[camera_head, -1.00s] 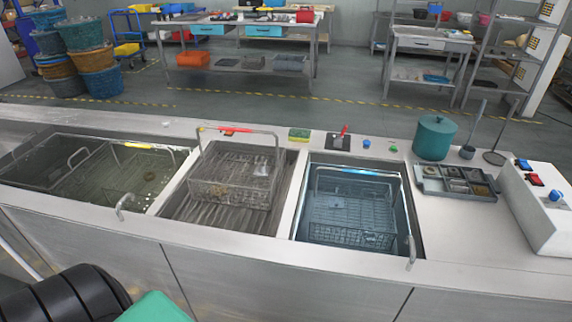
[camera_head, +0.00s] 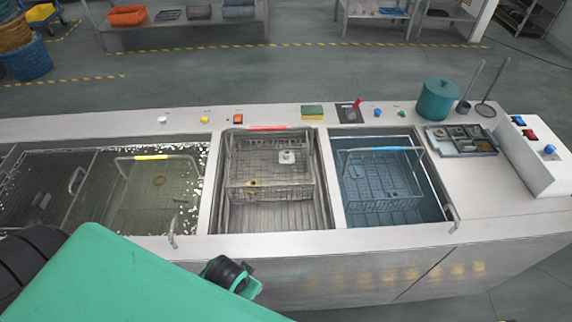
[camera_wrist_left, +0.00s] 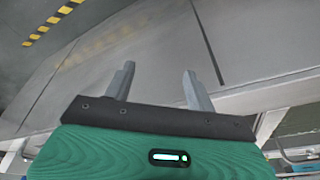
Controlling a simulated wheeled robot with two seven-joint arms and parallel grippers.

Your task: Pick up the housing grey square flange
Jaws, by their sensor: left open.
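A small light-grey squarish part with a round centre (camera_head: 287,157), which looks like the housing with the grey square flange, lies in the wire basket with the red handle grip (camera_head: 266,128) in the middle tank. My left arm comes in green and black at the lower left of the head view, in front of the tanks; its fingers are not clear there. In the left wrist view my left gripper (camera_wrist_left: 158,68) is open, with nothing between its two grey fingers. It is well apart from the basket. My right gripper is not in view.
A small brass-coloured part (camera_head: 252,183) lies in the same basket. The left tank (camera_head: 172,240) holds liquid and a yellow-grip basket; the right tank (camera_head: 396,216) holds a blue-grip basket. A teal pot (camera_head: 438,100) and a sorting tray (camera_head: 462,153) stand on the right counter.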

